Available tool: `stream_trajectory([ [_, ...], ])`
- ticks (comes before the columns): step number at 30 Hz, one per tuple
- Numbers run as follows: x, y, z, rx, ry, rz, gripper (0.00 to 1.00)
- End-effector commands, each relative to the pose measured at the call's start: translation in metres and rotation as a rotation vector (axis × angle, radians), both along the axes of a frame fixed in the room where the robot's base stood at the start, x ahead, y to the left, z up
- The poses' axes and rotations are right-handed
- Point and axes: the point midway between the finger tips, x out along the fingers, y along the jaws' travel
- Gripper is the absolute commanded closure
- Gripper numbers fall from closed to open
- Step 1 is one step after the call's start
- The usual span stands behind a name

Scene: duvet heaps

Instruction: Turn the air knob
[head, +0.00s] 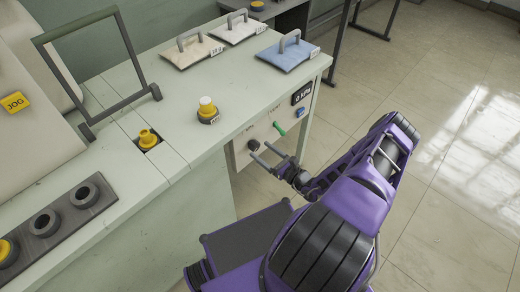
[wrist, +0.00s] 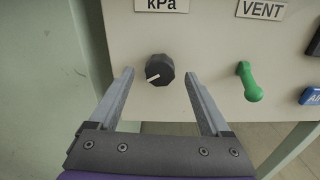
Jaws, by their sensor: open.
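The air knob (wrist: 160,69) is a round black knob with a white pointer line, on a pale front panel under a "kPa" label. In the wrist view its pointer aims to the lower left. In the head view the knob (head: 253,145) shows on the panel below the table edge. My gripper (wrist: 158,80) is open, with one finger to the left and one to the right of the knob, slightly below its centre in the picture. I cannot tell how far the fingertips are from the panel. My gripper also shows in the head view (head: 260,151).
A green lever (wrist: 249,82) under a "VENT" label is right of the knob. A blue button (wrist: 312,96) is farther right. In the head view, a "0 kPa" display (head: 301,93) is on the panel.

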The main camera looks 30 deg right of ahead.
Motion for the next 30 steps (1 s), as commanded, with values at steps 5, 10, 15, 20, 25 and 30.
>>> stream_trajectory([
  [5, 0.015, 0.005, 0.0, -0.001, 0.001, 0.001, 0.19],
  [10, 0.018, 0.006, 0.0, 0.0, 0.001, 0.0, 0.19],
  [15, 0.018, 0.006, 0.0, 0.0, 0.001, 0.0, 0.2],
  [20, 0.018, 0.006, 0.0, 0.0, 0.001, 0.0, 0.49],
  [25, 0.017, 0.006, 0.0, -0.001, 0.001, 0.0, 0.8],
  [30, 0.017, 0.006, 0.0, 0.0, 0.001, 0.0, 1.0],
])
